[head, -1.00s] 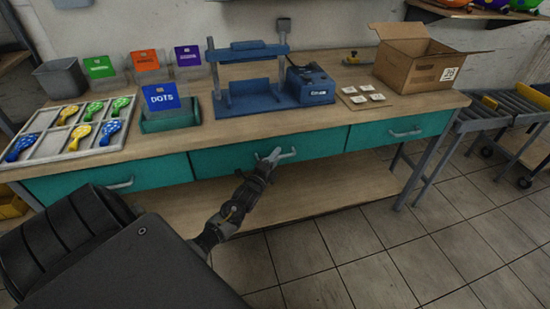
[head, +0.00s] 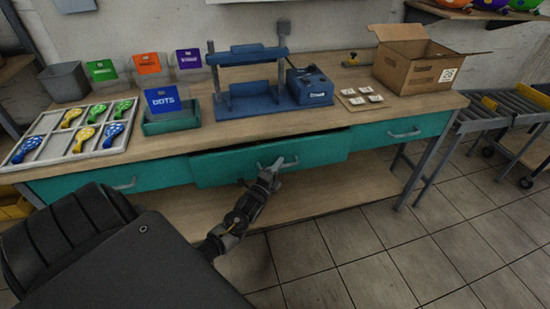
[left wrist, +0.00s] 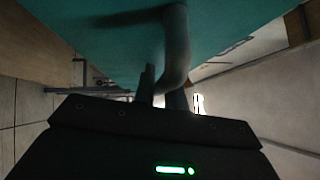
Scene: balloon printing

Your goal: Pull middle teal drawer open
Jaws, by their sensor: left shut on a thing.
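The middle teal drawer (head: 225,167) of the workbench stands partly open, with a dark gap above its front. Its grey bar handle (head: 290,162) is on the front panel. My left gripper (head: 271,167) is shut on this handle from the front. In the left wrist view the handle (left wrist: 177,50) runs down from the teal drawer front (left wrist: 110,35) into the fingers (left wrist: 160,90). My right gripper does not show in either view.
Closed teal drawers sit to the left (head: 100,182) and right (head: 385,132). On the bench top (head: 330,120) are a blue press (head: 250,100), a balloon tray (head: 30,165) and a cardboard box (head: 415,70). A lower shelf (head: 340,185) lies under the drawers.

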